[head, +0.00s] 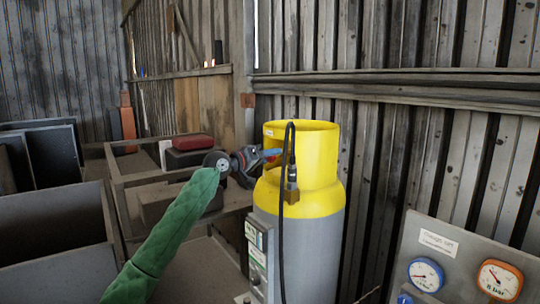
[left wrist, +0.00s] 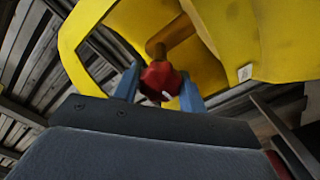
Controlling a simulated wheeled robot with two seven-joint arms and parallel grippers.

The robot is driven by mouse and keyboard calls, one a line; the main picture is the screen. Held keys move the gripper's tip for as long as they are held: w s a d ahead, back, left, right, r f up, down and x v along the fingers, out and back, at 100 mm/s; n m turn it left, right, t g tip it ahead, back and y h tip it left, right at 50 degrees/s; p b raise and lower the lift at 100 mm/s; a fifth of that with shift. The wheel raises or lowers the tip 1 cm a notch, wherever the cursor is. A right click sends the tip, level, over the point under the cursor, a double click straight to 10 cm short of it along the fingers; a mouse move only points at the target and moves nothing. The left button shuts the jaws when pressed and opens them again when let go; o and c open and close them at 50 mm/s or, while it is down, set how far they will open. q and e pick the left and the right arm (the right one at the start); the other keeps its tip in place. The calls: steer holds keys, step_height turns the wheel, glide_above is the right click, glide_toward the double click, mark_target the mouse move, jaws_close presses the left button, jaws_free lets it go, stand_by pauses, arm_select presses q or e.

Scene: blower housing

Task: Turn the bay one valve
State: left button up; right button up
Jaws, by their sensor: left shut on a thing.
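A grey gas cylinder (head: 318,260) with a yellow collar (head: 315,146) stands upright at the middle of the head view. Its red valve knob (left wrist: 161,80) sits on a brass stem inside the yellow collar. My left gripper (head: 273,155) reaches into the collar's opening from the left. In the left wrist view its two blue fingers (left wrist: 160,88) are shut on the red knob, one on each side. In the head view the knob is mostly hidden by the fingers and collar. My right gripper is not in view.
A gauge panel (head: 450,250) stands at the lower right. A bench (head: 135,180) with a red case (head: 192,142) is behind my left arm. A plank wall (head: 385,150) is close behind the cylinder.

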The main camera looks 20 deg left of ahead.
arm_select(q)
steer(key=shift+n+p, duration=0.3)
steer(key=shift+n, duration=0.5)
steer(key=shift+a+n, duration=0.1)
steer(key=shift+n, duration=0.3)
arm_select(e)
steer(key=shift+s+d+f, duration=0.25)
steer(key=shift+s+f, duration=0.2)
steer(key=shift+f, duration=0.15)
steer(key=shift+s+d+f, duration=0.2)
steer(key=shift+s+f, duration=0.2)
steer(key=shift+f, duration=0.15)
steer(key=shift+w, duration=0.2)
arm_select(q)
steer(key=o, duration=1)
steer(key=shift+c, duration=0.2)
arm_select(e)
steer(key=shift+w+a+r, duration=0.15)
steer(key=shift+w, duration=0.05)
